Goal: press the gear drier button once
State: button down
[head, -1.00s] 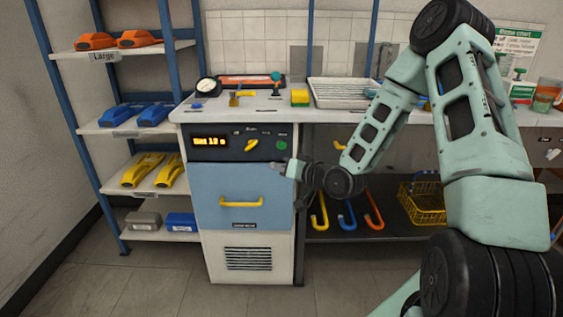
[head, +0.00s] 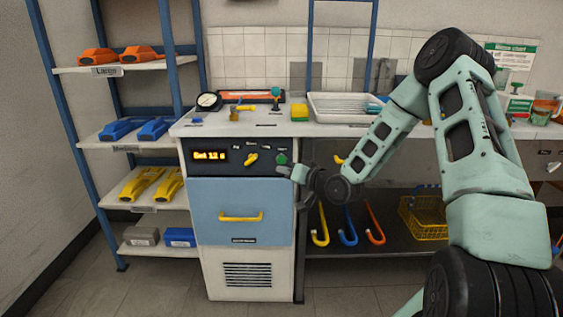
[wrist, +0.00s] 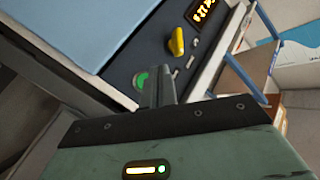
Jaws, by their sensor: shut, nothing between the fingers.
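The gear drier has a blue front (head: 241,205) with a yellow handle and a dark control panel (head: 225,157) above it. On the panel are a lit amber display (head: 209,155), a yellow knob (head: 251,159) and a round green button (head: 281,158) at the right end. My gripper (head: 284,170) is shut and empty, its tips just below the green button. In the wrist view the shut fingers (wrist: 159,76) point at the panel, right beside the green button (wrist: 141,80) and partly covering it. I cannot tell whether they touch it.
The worktop (head: 340,130) above carries a gauge (head: 208,101), a yellow-green block (head: 299,113) and a white tray (head: 350,96). A shelf rack with coloured gears or parts stands left. Hooks and a yellow basket (head: 424,217) are under the bench, right of the drier.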

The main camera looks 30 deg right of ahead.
jog(key=shift+w+d, duration=0.5)
jog(key=shift+w, duration=0.2)
jog(key=shift+w+d, duration=0.45)
jog(key=shift+w, duration=0.25)
jog(key=shift+w, duration=0.1)
dwell(1.0)
jog(key=shift+w+d+p, duration=0.25)
jog(key=shift+p, duration=0.05)
jog(key=shift+w+d, duration=0.25)
jog(key=shift+w, duration=0.15)
dwell(0.7)
jog(key=shift+s+a, duration=0.1)
jog(key=shift+s, duration=0.05)
jog(key=shift+s+a, duration=0.4)
jog(key=shift+s, duration=0.2)
jog(key=s+a, duration=0.2)
jog(key=s, duration=0.2)
jog(key=shift+s+a+p, duration=0.1)
jog(key=shift+a+p, duration=0.2)
jog(key=shift+a, duration=0.1)
dwell(0.3)
